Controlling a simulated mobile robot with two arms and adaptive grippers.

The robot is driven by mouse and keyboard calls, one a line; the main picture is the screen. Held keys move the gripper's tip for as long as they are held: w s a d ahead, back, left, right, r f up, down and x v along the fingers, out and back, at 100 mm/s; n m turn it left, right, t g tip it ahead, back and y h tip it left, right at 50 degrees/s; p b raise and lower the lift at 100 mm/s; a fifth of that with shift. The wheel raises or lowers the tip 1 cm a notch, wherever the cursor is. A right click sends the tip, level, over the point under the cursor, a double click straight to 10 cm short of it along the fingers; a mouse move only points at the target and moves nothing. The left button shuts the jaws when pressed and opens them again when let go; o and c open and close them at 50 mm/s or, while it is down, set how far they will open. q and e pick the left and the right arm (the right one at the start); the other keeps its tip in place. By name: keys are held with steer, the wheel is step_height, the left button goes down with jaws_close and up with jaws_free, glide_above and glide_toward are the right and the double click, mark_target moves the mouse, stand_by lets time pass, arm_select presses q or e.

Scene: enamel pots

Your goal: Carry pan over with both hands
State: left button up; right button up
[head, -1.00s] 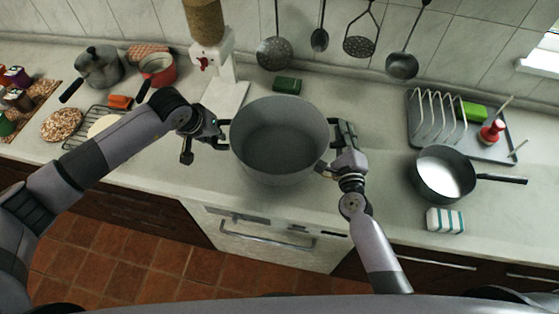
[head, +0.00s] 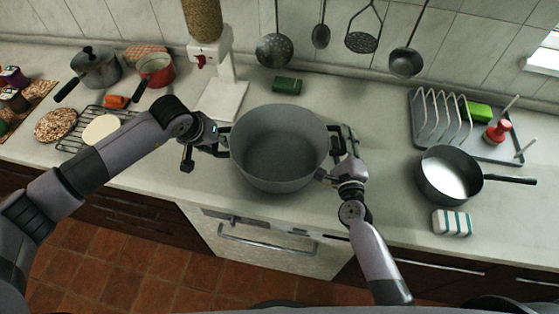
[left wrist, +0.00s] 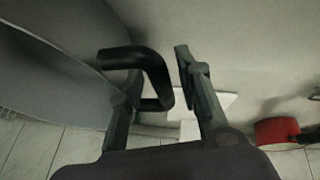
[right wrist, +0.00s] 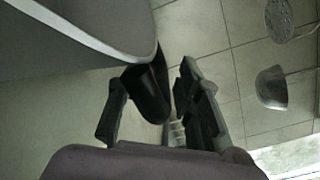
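The pan, a large grey pot (head: 279,145) with dark loop handles, is upright at the middle of the counter near its front edge. I cannot tell whether its base touches the counter. My left gripper (head: 218,139) is at its left handle; the left wrist view shows that black handle (left wrist: 155,78) between the fingers. My right gripper (head: 334,160) is at its right handle, and the right wrist view shows that handle (right wrist: 150,92) between the fingers. The fingers look part-closed around the handles; finger contact is not clear in the wrist views. The pan's inside is empty.
A dispenser (head: 222,98) and a green sponge (head: 286,84) stand behind the pan. On the right are a saucepan (head: 436,187), a striped block (head: 452,223) and a tray (head: 491,148) with a rack. A wire rack and smaller pots (head: 155,71) stand left. Utensils hang above.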

arm_select(q)
steer(key=shift+a, duration=0.1)
arm_select(e)
steer(key=shift+d, duration=0.1)
steer(key=shift+s, duration=0.15)
arm_select(q)
steer(key=v, duration=1.2)
arm_select(e)
steer(key=s, duration=1.1)
steer(key=shift+s, duration=0.4)
